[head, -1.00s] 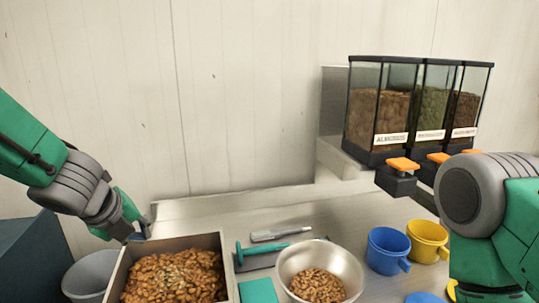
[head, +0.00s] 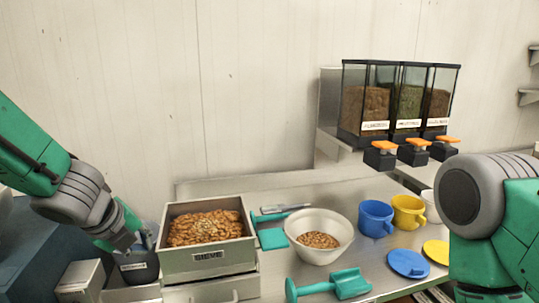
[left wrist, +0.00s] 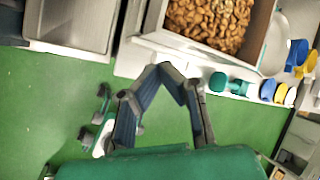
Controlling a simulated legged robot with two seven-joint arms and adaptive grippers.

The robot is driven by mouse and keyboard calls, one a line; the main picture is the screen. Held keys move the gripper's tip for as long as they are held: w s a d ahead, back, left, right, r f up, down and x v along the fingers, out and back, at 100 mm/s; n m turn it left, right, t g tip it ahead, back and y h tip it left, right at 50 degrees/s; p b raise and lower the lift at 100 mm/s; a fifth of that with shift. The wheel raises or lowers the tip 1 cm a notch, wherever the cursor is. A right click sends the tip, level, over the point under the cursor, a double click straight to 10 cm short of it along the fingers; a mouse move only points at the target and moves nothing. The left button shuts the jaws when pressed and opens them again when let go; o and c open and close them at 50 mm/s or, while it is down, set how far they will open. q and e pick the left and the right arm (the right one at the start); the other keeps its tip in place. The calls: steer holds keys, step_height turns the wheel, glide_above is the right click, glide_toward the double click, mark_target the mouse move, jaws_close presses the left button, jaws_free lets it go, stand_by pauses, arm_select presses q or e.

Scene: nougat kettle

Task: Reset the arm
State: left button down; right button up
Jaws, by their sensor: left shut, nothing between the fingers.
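My left gripper (head: 146,238) hangs from the left, beside the left wall of the sieve box and apart from it. In the left wrist view its two fingers (left wrist: 170,70) meet at the tips with nothing between them, above green floor near the counter edge. The metal box labelled SIEVE (head: 208,258) holds brown nuts (head: 205,228). My right arm (head: 495,220) enters from the right in the head view. Its gripper is outside both views.
A white bowl of nuts (head: 320,222), teal scoop (head: 335,284), blue cup (head: 376,218), yellow cup (head: 408,212) and blue lid (head: 408,263) stand right of the sieve box. Dispensers (head: 398,105) stand behind. A dark grey pot (head: 138,268) is below my left gripper.

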arm_select(q)
steer(key=s+d+f+n+g+h+b, duration=0.1)
steer(key=s+d+f+n+g+b, duration=0.15)
steer(key=s+f+n, duration=0.55)
steer(key=s+d+f+n+g+b, duration=0.1)
steer(key=s+f+n+b, duration=0.15)
steer(key=f, duration=0.95)
steer(key=s+d+f+n+g+h+b, duration=0.1)
steer(key=s+f+n+b, duration=0.25)
steer(key=s+f, duration=0.45)
steer(key=s+a+f+n+y+b, duration=0.1)
steer(key=s+a+f+n+b, duration=0.1)
steer(key=s+f+n, duration=0.4)
steer(key=s+a+f+n+g+y+b, duration=0.1)
steer(key=s+a+f+n+y, duration=0.1)
steer(key=s+a+f+n, duration=0.2)
step_height(320, 180, down, 4)
steer(key=shift+s+a+f+n+b, duration=0.1)
steer(key=shift+s+a+n+b, duration=0.25)
steer(key=shift+s+n, duration=0.8)
arm_select(e)
step_height(320, 180, down, 13)
steer(key=shift+w+d+r, duration=0.15)
steer(key=shift+w, duration=0.15)
